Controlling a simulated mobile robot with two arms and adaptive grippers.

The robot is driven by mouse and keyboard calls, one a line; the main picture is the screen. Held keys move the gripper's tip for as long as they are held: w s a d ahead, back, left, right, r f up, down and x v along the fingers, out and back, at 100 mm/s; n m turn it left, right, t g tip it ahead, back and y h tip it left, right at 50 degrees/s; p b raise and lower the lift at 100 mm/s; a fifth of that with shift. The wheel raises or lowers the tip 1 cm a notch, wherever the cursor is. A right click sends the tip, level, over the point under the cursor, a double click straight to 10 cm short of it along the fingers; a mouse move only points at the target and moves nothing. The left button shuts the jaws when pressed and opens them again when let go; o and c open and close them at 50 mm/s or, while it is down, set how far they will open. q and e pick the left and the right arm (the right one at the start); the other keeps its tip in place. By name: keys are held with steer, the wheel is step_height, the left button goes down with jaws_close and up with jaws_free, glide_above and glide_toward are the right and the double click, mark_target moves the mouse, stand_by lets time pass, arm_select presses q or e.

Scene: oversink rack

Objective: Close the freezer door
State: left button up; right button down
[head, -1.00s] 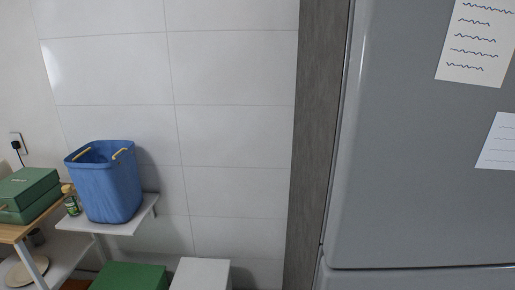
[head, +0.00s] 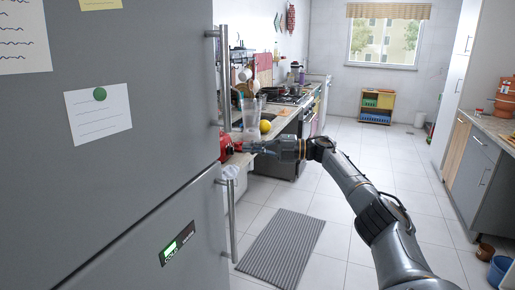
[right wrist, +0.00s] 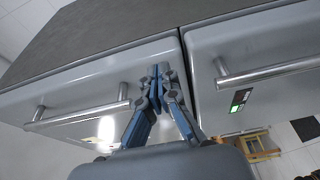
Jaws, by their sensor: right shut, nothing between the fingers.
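The grey fridge-freezer fills the left of the head view. Its upper door (head: 130,140) carries paper notes, and its lower door (head: 150,265) has a lit green display. Each door has a vertical bar handle near its right edge. In the right wrist view the two doors stand side by side, almost level, with a narrow seam between them; I cannot tell whether either is slightly ajar. My right gripper (right wrist: 158,75) is shut and empty, in front of the upper door (right wrist: 75,95) by its handle's end and the seam. My left gripper is out of view.
A counter with a stove, dishes and a red item (head: 226,147) runs beyond the fridge. A striped mat (head: 282,247) lies on the tiled floor. Cabinets (head: 470,165) line the right side. The floor in the middle is mostly clear.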

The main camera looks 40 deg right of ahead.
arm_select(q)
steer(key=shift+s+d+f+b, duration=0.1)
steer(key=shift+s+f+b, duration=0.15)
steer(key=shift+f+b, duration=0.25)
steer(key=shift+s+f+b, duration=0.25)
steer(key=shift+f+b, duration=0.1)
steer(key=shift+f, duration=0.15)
arm_select(e)
steer(key=d, duration=0.3)
steer(key=shift+w+d, duration=0.15)
steer(key=shift+w, duration=0.05)
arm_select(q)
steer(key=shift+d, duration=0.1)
